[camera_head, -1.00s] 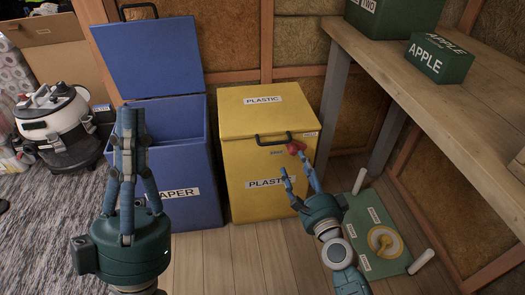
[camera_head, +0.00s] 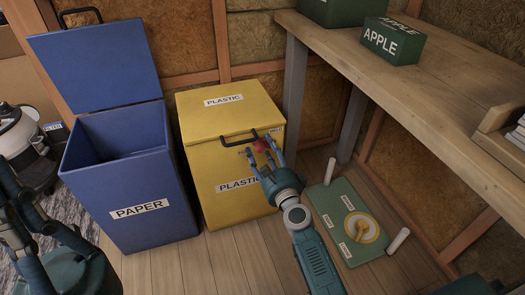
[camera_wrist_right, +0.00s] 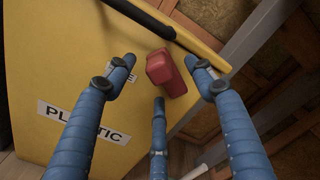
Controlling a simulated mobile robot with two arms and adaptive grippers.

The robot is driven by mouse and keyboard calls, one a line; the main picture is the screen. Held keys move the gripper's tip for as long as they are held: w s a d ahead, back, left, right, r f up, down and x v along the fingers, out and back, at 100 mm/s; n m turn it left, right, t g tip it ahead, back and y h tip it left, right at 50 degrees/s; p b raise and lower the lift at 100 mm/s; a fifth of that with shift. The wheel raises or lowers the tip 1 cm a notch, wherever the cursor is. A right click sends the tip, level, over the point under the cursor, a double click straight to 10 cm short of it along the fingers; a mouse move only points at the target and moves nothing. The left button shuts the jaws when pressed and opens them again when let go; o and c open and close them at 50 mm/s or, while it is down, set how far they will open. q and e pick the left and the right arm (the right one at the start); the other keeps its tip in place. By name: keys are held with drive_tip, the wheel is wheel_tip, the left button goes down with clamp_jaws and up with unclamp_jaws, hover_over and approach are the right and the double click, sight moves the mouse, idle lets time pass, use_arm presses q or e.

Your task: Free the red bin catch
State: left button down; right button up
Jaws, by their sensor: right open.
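The yellow plastic bin (camera_head: 225,128) stands with its lid down and a black handle on the lid's front edge. Its red catch (camera_wrist_right: 166,74) is on the front near the upper right corner; in the head view it is largely hidden by fingers. My right gripper (camera_head: 263,156) is at the catch, its fingers open. In the right wrist view two blue fingers stand apart on either side of the catch, with a third below it. I see no clear contact. My left gripper (camera_head: 35,225) is at the lower left, partly cut off, away from the yellow bin.
A blue paper bin (camera_head: 135,175) with its lid up stands left of the yellow one. A wooden workbench (camera_head: 420,90) with green boxes is at the right. A green board (camera_head: 345,222) with a yellow disc lies on the floor below it. A vacuum (camera_head: 25,145) is at far left.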

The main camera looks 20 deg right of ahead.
drive_tip(key=shift+w, duration=0.3)
drive_tip(key=c, duration=1.1)
drive_tip(key=shift+c, duration=0.2)
drive_tip(key=shift+f+n, duration=0.1)
drive_tip(key=shift+n, duration=0.2)
drive_tip(key=shift+c, duration=0.2)
drive_tip(key=shift+a+f+n, duration=0.1)
drive_tip(key=shift+f+n, duration=0.3)
drive_tip(key=shift+n, duration=0.8)
drive_tip(key=shift+f+n, duration=0.2)
drive_tip(key=shift+n, duration=0.55)
drive_tip(key=shift+f+n, duration=0.2)
drive_tip(key=shift+n, duration=0.55)
drive_tip(key=shift+f, duration=0.1)
